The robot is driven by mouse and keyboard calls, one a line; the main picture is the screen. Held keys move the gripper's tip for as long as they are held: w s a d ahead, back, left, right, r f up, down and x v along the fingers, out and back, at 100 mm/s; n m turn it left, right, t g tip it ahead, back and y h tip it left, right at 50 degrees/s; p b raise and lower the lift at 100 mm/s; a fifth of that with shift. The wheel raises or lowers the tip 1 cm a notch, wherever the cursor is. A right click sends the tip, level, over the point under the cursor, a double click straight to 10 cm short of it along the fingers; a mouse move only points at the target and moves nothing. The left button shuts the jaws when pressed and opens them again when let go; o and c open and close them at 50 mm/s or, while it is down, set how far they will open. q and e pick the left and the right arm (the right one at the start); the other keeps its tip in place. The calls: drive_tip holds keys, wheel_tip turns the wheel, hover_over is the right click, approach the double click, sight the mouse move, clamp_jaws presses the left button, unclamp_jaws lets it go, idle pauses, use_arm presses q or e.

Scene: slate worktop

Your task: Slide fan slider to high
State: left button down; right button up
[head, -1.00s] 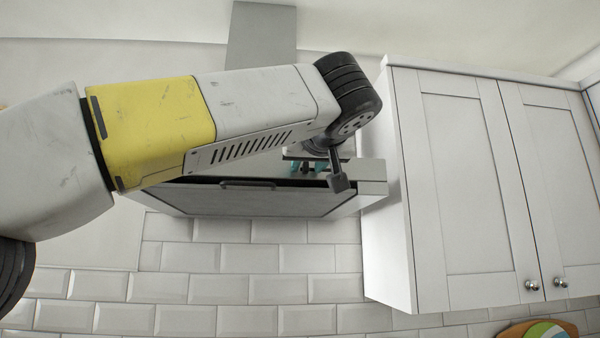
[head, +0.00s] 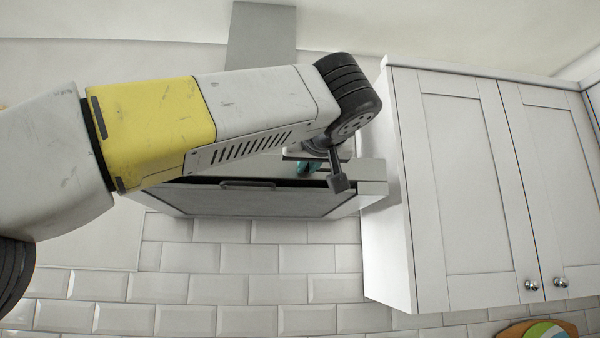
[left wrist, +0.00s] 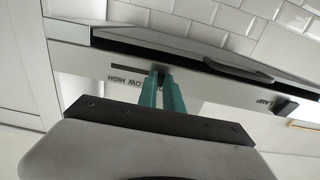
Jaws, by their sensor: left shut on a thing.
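The range hood (head: 270,200) hangs on the wall, and its front strip also shows in the left wrist view (left wrist: 220,93). The fan slider's dark slot (left wrist: 128,68) runs along that strip, with upside-down LOW and HIGH lettering below it, HIGH farther left. The small dark slider knob (left wrist: 160,73) is at the right of the visible slot, mostly hidden by my fingers. My left gripper (left wrist: 162,82) has its teal fingers shut on the knob; it also shows in the head view (head: 308,168), partly hidden by my wrist. My right gripper is not in view.
A dark lamp switch (left wrist: 285,105) sits on the same strip, to the right. A white wall cabinet (head: 465,180) stands close to the hood's right end. White tiles (head: 250,260) cover the wall below.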

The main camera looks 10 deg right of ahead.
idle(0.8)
use_arm(q)
drive_tip(key=d, duration=0.7)
drive_tip(key=shift+d, duration=0.2)
drive_tip(key=c, duration=1.5)
unclamp_jaws()
drive_tip(key=shift+d, duration=0.15)
drive_tip(key=s, duration=0.8)
drive_tip(key=shift+w, duration=0.1)
